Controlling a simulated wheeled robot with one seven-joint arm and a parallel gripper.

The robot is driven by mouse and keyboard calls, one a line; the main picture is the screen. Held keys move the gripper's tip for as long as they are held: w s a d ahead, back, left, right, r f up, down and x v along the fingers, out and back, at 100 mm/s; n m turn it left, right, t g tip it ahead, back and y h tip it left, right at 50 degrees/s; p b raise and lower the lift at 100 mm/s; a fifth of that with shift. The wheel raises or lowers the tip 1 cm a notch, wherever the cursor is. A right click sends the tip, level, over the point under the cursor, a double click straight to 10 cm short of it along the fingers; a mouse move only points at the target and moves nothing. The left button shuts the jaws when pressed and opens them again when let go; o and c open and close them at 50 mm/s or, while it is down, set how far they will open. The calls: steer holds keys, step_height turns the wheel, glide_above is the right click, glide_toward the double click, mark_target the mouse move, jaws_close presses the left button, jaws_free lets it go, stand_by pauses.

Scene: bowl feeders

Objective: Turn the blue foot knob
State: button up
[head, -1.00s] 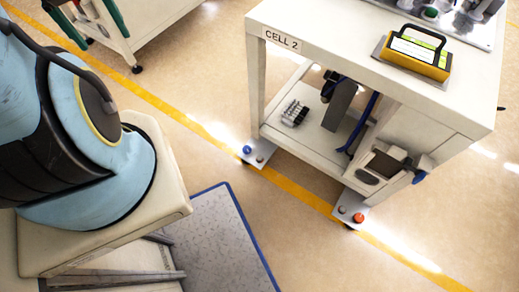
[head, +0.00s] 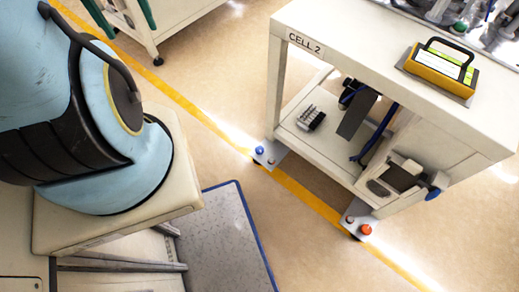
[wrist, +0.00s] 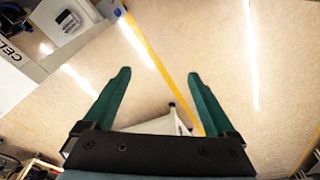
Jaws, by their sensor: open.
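The blue foot knob (head: 259,150) is a small round knob on a metal foot plate (head: 270,158) at the near left leg of the CELL 2 bench (head: 350,60). A smaller dark knob sits beside it on the same plate.
Another blue knob (head: 433,193) is on the bench's right side. A yellow case (head: 440,66) sits on top. A blue-edged grey mat (head: 225,240) lies on the floor, otherwise clear before the bench.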

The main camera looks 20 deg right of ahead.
steer(key=w+d+f+b, duration=0.2)
steer(key=d+f+b, duration=0.1)
steer(key=f+b, duration=0.5)
steer(key=w+d+f+b, duration=0.3)
steer(key=f+b, duration=0.3)
steer(key=f, duration=0.4)
steer(key=m+g+b, duration=0.1)
steer(key=g+b, duration=0.1)
steer(key=b, duration=3.1)
glide_toward(259, 149)
steer(key=f+b, duration=0.2)
steer(key=f, duration=0.2)
steer(key=f+b, duration=0.3)
steer(key=f, duration=0.2)
steer(key=shift+s+d, duration=0.15)
steer(key=shift+d, duration=0.1)
